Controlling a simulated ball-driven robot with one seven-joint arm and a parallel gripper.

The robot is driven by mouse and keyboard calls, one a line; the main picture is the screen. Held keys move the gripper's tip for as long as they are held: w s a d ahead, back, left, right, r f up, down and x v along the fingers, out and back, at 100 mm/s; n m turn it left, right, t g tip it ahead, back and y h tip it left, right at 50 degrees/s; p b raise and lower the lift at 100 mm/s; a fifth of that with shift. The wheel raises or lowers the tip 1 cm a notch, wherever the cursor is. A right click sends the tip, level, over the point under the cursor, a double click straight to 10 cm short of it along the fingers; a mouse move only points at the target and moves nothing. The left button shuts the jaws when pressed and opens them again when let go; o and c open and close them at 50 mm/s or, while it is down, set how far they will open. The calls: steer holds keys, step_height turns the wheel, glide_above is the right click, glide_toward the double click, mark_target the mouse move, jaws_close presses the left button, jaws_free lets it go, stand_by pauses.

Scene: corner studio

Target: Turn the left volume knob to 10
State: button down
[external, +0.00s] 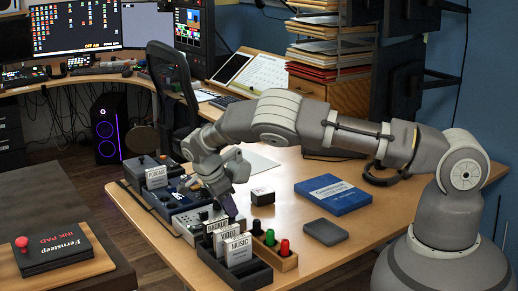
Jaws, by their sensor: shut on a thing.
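A low grey control box (185,229) stands near the left edge of the desk, among other small devices. My gripper (229,209) points down at the right part of this box, with its fingertips low against it. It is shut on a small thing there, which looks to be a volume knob. The fingers hide the knob, so its scale and pointer cannot be read. Which of the knobs it is cannot be told from this side.
Card boxes marked Backup, Video and Music (238,250) stand in a dark tray just in front of my gripper. A wooden stand (288,264) with black, green and red stamps is beside them. A blue box (333,194), a dark grey pad (325,232) and a small black-and-white block (262,197) lie to the right.

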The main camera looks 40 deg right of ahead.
stand_by(0.5)
steer(key=c, duration=0.9)
jaws_free()
steer(key=shift+a, duration=0.1)
steer(key=shift+o, duration=0.2)
steer(key=p+v, duration=0.2)
steer(key=v, duration=0.5)
steer(key=shift+r, duration=0.35)
steer(key=shift+a, duration=0.1)
